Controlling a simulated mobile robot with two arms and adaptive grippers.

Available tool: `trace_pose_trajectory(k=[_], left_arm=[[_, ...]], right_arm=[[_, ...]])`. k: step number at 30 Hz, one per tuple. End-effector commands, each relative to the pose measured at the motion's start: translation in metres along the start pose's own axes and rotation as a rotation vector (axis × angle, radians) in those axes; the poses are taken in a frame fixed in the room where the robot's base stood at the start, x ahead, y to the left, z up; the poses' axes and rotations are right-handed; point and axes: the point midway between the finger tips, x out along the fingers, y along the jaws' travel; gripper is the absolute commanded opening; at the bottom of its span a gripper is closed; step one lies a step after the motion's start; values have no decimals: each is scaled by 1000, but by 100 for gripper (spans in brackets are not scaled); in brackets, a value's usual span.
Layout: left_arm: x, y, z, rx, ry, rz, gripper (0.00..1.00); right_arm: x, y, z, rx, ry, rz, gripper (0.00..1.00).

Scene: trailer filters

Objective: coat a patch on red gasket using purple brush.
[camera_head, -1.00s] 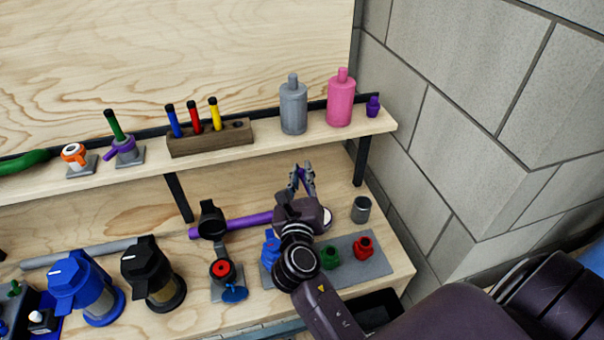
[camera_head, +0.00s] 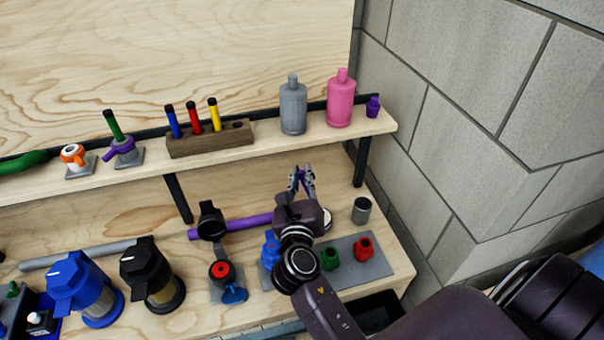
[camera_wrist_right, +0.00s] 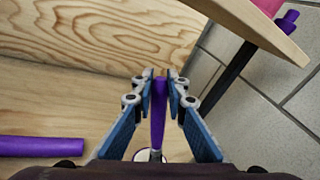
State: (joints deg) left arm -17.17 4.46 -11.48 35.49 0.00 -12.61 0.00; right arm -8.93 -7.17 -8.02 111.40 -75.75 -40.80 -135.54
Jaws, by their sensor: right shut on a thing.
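My right gripper (camera_head: 301,182) is over the workbench, below the shelf. In the right wrist view its fingers (camera_wrist_right: 159,84) are shut on an upright purple handle, which I take as the purple brush (camera_wrist_right: 158,108). The brush's lower end is hidden or too small to make out. A red ring (camera_head: 221,269) sits in a dark round part with a blue knob, left of the gripper. A red fitting (camera_head: 364,249) stands on a grey mat, right of the gripper. I cannot tell which of these is the red gasket. My left gripper is not in view.
The grey mat (camera_head: 375,268) also holds green (camera_head: 330,258) and blue fittings. A metal cup (camera_head: 361,210) stands behind it. A purple tube (camera_head: 235,226) lies left of the gripper. The shelf (camera_head: 270,140) with bottles and a marker block is above. Two filters (camera_head: 150,275) stand front left.

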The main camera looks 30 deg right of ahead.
Motion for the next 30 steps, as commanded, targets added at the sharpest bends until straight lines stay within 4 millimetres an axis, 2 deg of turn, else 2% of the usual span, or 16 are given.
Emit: trace_pose_trajectory(k=[30], left_arm=[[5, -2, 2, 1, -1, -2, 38]], right_arm=[[1, 3, -10, 0, 1, 0, 0]])
